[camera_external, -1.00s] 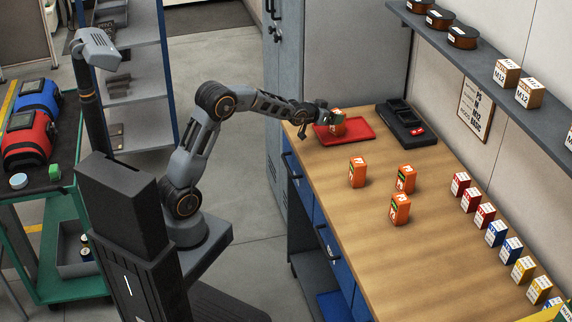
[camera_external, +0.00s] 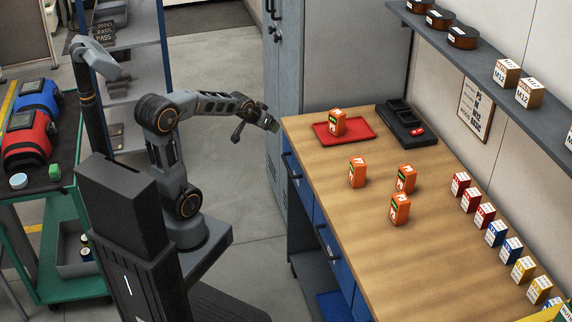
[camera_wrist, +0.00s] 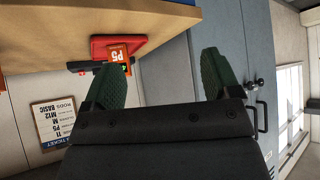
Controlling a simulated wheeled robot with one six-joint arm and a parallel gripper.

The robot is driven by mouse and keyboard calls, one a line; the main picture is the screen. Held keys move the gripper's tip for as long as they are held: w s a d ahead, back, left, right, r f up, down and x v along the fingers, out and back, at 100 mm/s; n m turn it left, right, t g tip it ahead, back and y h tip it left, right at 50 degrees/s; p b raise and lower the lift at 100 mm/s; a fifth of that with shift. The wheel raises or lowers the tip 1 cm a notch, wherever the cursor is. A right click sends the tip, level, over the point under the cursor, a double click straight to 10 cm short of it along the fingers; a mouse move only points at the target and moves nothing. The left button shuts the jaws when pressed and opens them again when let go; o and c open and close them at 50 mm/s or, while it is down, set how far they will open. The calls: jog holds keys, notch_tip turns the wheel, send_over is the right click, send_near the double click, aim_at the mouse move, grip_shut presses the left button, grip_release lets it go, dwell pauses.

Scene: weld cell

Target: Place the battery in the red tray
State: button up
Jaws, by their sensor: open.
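An orange battery (camera_external: 338,123) stands upright in the red tray (camera_external: 360,138) at the far end of the wooden bench. Several similar orange batteries stand on the bench nearer the camera, one of them here (camera_external: 357,173). My gripper (camera_external: 272,124) is open and empty, off the bench's left edge and apart from the tray. In the wrist view, the green fingers of my gripper (camera_wrist: 165,78) are spread with nothing between them. The battery (camera_wrist: 119,54) and red tray (camera_wrist: 103,45) show beyond the left finger, upside down.
A black charger-like unit (camera_external: 406,125) with red parts sits right of the tray. Small labelled boxes (camera_external: 496,232) line the bench's right side under a shelf (camera_external: 480,72). A grey cabinet (camera_external: 340,60) stands behind the bench.

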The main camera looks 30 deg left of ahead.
jog(key=s+a+f+n+g, duration=0.1)
jog(key=s+a+g, duration=0.1)
jog(key=s, duration=0.6)
jog(key=s+a+f+g+y, duration=0.1)
jog(key=s+a+f+g, duration=0.1)
jog(key=s, duration=0.6)
jog(key=a+g, duration=0.1)
jog(key=a, duration=0.1)
jog(key=shift+a+f+n, duration=0.2)
jog(key=shift+a+n, duration=0.1)
jog(key=shift+n, duration=0.1)
jog(key=shift+r, duration=0.1)
notch_tip(320, 180, up, 4)
jog(key=p, duration=0.3)
jog(key=shift+c, duration=0.4)
